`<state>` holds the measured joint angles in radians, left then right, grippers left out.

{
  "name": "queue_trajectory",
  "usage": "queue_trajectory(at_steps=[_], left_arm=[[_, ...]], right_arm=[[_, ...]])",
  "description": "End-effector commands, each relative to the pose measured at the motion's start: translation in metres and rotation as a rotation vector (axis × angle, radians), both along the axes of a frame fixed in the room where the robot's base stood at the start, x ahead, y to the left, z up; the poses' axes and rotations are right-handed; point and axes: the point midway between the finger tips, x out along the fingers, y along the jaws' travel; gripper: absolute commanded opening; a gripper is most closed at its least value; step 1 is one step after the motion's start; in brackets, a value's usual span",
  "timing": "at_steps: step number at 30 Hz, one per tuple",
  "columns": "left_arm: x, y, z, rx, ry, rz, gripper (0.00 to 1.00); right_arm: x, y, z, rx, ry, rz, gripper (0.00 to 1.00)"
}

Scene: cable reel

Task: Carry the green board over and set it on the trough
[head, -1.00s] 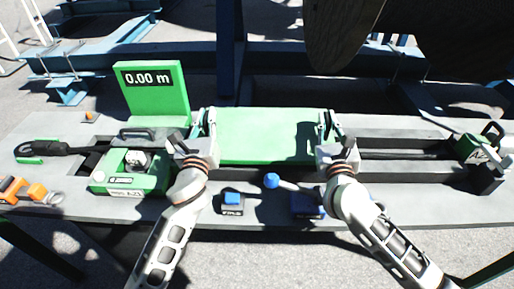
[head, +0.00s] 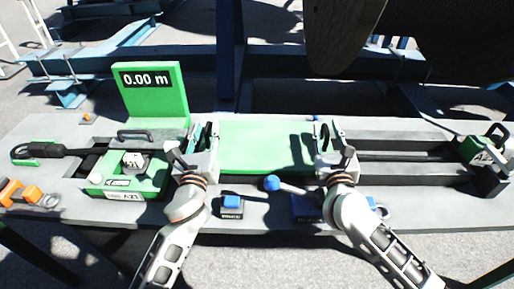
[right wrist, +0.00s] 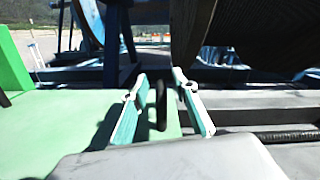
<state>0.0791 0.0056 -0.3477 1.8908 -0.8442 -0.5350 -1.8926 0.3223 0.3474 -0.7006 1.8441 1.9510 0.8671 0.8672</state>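The green board (head: 265,148) lies flat over the middle of the trough (head: 400,147), between my two grippers. My left gripper (head: 204,138) is at its left end, with its fingers spread apart. My right gripper (head: 328,136) is at its right end, also open. In the right wrist view, the teal-padded fingers of my right gripper (right wrist: 160,108) stand on either side of a dark upright handle (right wrist: 161,103), with gaps beside it. The board's underside and its contact with the trough are hidden.
A green meter with a 0.00 m display (head: 150,90) stands at the left. A blue-knobbed lever (head: 272,183) and a blue button box (head: 232,205) lie in front of the board. A green clamp unit (head: 478,150) is at the right end. A large reel hangs behind.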

Motion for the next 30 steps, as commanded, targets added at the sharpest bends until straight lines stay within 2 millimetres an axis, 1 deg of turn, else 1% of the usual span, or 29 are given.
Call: queue_trajectory(at_steps=[1, 3, 9, 12, 15, 20, 23, 26, 30], left_arm=[[-0.011, -0.001, -0.002, 0.000, 0.002, -0.001, 0.29], [-0.026, -0.002, -0.003, -0.003, 0.002, -0.003, 0.29], [-0.066, -0.003, -0.006, -0.003, 0.002, -0.004, 0.29], [-0.081, -0.003, -0.006, -0.005, 0.001, -0.004, 0.29], [-0.092, -0.004, -0.006, -0.004, -0.001, -0.003, 0.29], [-0.100, -0.004, -0.006, -0.005, -0.002, -0.003, 0.29], [-0.101, -0.004, -0.006, -0.005, -0.002, -0.004, 0.29], [-0.101, -0.004, -0.006, -0.005, -0.002, -0.004, 0.29], [-0.101, -0.004, -0.006, -0.005, -0.002, -0.004, 0.29]], right_arm=[[0.000, 0.000, 0.000, 0.000, 0.000, -0.001, 0.28], [0.000, 0.000, 0.000, 0.000, 0.000, -0.001, 0.28], [0.000, -0.001, 0.000, 0.000, 0.000, -0.001, 0.28], [0.000, -0.001, 0.000, 0.000, 0.000, -0.001, 0.28], [0.000, -0.001, 0.000, 0.000, 0.000, -0.001, 0.28], [-0.002, -0.001, 0.000, 0.000, 0.000, -0.001, 0.28], [-0.010, -0.001, -0.002, 0.001, 0.002, 0.000, 0.28], [-0.026, -0.001, -0.003, 0.003, 0.003, 0.000, 0.28], [-0.055, -0.002, -0.005, 0.001, 0.003, 0.000, 0.28]])
